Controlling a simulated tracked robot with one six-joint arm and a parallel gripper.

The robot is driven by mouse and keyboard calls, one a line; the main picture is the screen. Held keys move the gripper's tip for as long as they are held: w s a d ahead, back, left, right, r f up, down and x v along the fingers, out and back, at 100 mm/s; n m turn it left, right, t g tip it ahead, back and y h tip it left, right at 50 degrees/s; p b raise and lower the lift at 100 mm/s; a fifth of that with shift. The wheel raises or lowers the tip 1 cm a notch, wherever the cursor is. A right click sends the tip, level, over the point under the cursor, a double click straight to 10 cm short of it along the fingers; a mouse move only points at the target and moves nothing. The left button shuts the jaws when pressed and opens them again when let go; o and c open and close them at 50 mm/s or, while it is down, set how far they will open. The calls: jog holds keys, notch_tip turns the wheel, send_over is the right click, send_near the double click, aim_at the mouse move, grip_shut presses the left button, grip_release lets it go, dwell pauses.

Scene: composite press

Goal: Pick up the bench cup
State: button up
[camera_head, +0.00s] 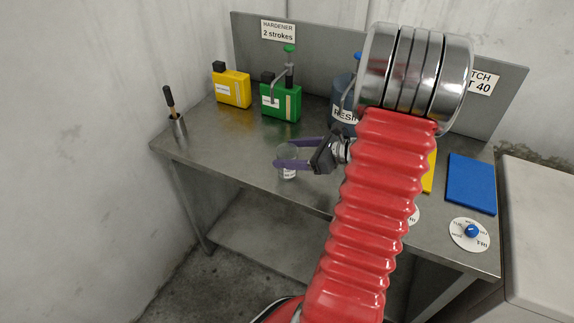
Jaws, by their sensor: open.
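The bench cup (289,173) is a small clear cup with a white label, standing near the front edge of the steel bench (240,153). My gripper (276,152) reaches in from the right, its two purple fingers open. In the picture the fingers overlap the upper part of the cup, one at its far side and one in front of it. I cannot tell whether they touch it.
A yellow can (233,88), a green pump can (281,103) and a blue resin container (343,108) stand along the back. A brush sits in a metal holder (179,127) at left. A blue pad (471,184) and a day dial (466,240) lie at right. My red arm hides the bench's middle right.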

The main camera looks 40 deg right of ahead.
jog(key=shift+x, duration=2.6)
jog(key=shift+c, duration=0.5)
jog(key=c, duration=1)
notch_tip(320, 180, up, 10)
